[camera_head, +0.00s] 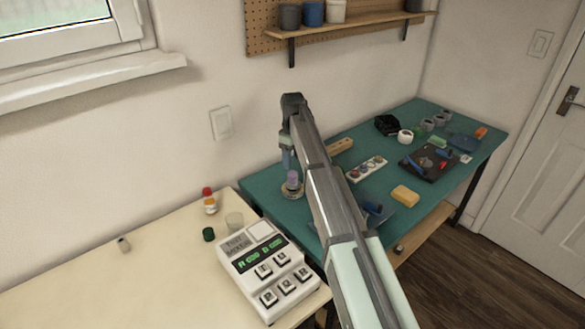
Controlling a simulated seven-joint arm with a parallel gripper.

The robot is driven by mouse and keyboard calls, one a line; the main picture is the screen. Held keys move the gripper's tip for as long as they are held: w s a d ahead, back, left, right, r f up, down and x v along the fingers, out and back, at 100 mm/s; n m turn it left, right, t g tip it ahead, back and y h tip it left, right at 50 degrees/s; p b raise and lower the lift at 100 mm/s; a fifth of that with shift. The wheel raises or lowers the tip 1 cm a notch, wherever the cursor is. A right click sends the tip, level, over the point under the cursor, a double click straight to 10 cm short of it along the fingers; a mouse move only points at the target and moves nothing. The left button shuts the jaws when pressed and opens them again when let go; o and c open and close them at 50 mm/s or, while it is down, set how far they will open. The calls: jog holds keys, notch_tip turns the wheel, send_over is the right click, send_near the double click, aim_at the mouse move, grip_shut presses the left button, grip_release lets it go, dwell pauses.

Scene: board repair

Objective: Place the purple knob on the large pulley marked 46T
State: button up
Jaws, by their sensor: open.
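The purple knob (293,177) is a small rounded piece near the left end of the green workbench.
On the green bench (262,189) are a yellow sponge (405,195), a tray of coloured pieces (366,169) and a black board (430,163).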

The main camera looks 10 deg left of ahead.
aim_at(293, 173)
jog(key=shift+r, duration=2.8)
